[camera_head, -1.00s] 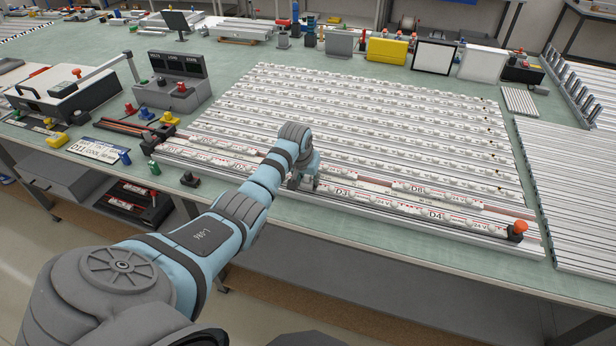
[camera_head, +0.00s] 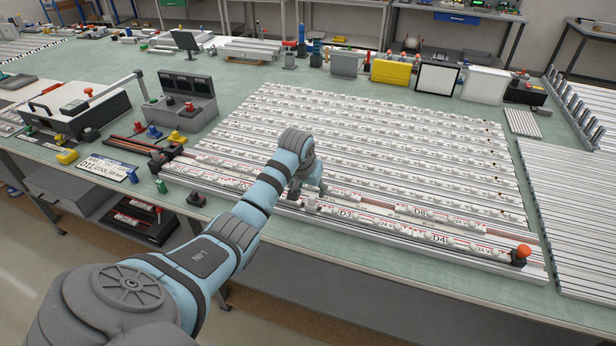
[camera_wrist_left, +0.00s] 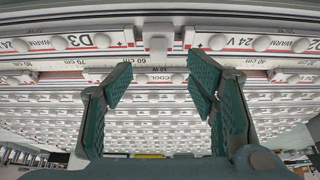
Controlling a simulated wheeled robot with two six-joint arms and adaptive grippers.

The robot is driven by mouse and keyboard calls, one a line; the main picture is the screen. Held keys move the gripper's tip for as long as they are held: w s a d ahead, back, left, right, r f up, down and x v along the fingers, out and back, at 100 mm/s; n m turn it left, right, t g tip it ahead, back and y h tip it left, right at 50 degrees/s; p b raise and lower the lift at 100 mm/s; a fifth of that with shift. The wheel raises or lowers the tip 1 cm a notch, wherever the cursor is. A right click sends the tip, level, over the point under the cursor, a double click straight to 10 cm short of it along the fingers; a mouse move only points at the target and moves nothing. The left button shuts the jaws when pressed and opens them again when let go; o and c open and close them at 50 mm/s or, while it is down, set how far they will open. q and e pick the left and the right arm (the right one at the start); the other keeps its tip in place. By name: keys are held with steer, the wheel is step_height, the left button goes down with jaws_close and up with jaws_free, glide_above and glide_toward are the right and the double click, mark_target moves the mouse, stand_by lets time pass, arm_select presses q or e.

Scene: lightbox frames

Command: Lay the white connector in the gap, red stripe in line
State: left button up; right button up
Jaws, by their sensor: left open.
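The white connector (camera_head: 311,206) stands in the front row of light strips, just left of the strip marked D3 (camera_head: 346,214). In the left wrist view the connector (camera_wrist_left: 158,46) sits between the ends of the D3 strip (camera_wrist_left: 85,41) and a strip marked 24 V (camera_wrist_left: 245,42). I cannot tell if it is fully down, and its red stripe cannot be made out. My left gripper (camera_head: 308,191) is open and empty, behind the connector and apart from it. Its two green fingers (camera_wrist_left: 158,85) are spread wide in the left wrist view. My right gripper is not in view.
Rows of light strips (camera_head: 400,140) fill the board behind. A red-knobbed stop (camera_head: 521,253) stands at the front row's right end. A grey meter box (camera_head: 185,98) is at left. More rails (camera_head: 580,210) lie at right.

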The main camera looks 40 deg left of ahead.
arm_select(q)
steer(key=v, duration=0.7)
steer(key=shift+p, duration=0.3)
